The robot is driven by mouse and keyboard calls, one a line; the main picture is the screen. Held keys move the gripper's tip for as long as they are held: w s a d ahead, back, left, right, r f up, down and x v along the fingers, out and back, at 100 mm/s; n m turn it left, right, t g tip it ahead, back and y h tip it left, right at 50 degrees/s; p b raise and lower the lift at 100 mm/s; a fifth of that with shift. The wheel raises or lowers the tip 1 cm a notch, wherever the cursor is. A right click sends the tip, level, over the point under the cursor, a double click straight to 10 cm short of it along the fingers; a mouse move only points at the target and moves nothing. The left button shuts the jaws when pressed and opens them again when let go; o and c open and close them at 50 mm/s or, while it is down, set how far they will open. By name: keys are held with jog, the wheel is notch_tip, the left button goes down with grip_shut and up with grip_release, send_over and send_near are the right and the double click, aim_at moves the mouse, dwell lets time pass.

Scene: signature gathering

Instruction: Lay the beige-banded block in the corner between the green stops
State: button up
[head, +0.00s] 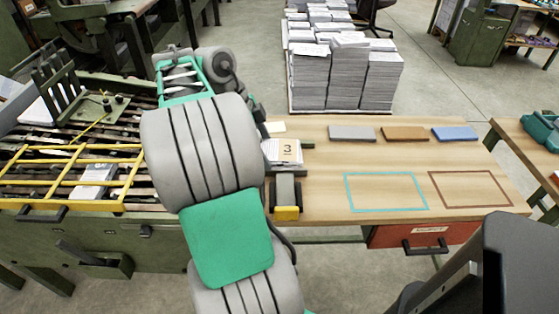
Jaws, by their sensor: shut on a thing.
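A pale block with a beige band marked 3 (288,151) is on or just above the wooden table, right beside my arm; its left part is hidden, and I cannot tell whether it rests on the table. Any other green stop is hidden or not clear. My gripper is hidden behind my large grey and green arm, so its jaws and their hold on the block cannot be seen.
A grey bar with a yellow end (287,213) stands at the table's front edge. Grey (352,133), brown (405,133) and blue (454,133) slabs lie along the back. Cyan (386,173) and brown outlines (432,191) mark clear table. A machine with yellow rails (75,146) stands left.

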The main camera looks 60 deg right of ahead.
jog(key=d+f, duration=0.3)
jog(key=d, duration=0.1)
jog(key=d+f+b, duration=0.1)
jog(key=d+f, duration=0.1)
jog(key=d, duration=0.2)
jog(key=w+d+f, duration=0.1)
jog(key=d+f, duration=0.2)
jog(key=d, duration=0.1)
jog(key=shift+d+f, duration=0.15)
jog(key=shift+f, duration=0.2)
jog(key=shift+d+f+b, duration=0.2)
jog(key=shift+f+b, duration=0.25)
jog(key=shift+f, duration=0.55)
jog(key=shift+d+f+b, duration=0.2)
jog(key=shift+f+b, duration=0.2)
jog(key=shift+f, duration=0.55)
jog(key=shift+f, duration=0.2)
jog(key=o, duration=1.5)
jog(key=shift+o, duration=0.2)
